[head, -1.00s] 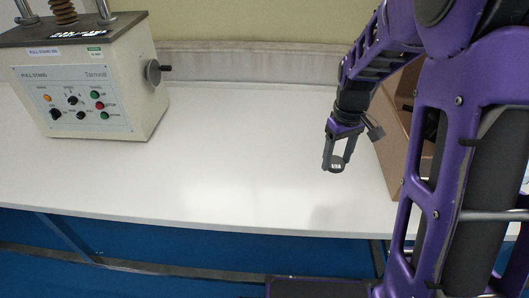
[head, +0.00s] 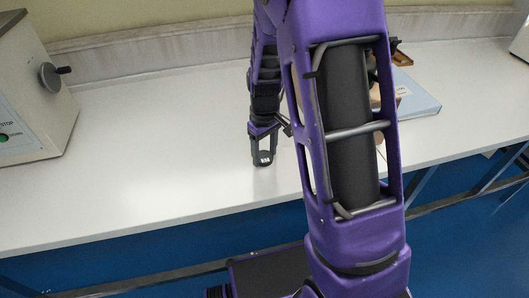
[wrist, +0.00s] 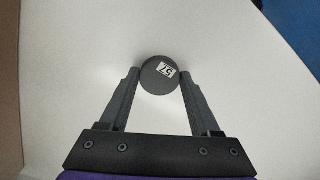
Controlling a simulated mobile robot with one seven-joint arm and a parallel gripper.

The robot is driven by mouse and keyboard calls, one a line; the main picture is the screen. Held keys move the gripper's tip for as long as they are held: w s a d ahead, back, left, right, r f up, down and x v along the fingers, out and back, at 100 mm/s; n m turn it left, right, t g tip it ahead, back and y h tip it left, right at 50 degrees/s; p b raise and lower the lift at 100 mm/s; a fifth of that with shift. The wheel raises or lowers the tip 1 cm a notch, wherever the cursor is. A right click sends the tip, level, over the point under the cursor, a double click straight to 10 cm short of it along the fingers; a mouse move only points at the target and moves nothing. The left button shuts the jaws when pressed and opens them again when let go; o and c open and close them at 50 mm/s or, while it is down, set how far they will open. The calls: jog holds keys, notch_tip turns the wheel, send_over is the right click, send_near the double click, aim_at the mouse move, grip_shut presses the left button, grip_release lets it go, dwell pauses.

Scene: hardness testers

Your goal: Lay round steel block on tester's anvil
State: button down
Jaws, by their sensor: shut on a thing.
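The round steel block (wrist: 152,82) is a dark grey disc with a white label reading 57. My gripper (wrist: 160,80) is shut on it, one finger on each side, in the wrist view. In the head view my gripper (head: 263,158) hangs fingers down over the white table with the block (head: 264,159) between its fingertips. The block looks held above the table, but the exact height is hard to tell. The tester's anvil is not clearly seen in any view now.
A cream machine (head: 36,90) with a side knob stands at the left, partly out of frame. A blue folder (head: 415,98) lies right of my arm, and a brown box is mostly hidden behind the arm. The white table (head: 150,150) between machine and gripper is clear.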

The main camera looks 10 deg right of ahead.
aim_at(265, 156)
jog(key=shift+f, duration=0.1)
jog(key=shift+c, duration=0.5)
grip_release()
notch_tip(265, 156, up, 12)
jog(key=p, duration=0.2)
jog(key=shift+r, duration=0.2)
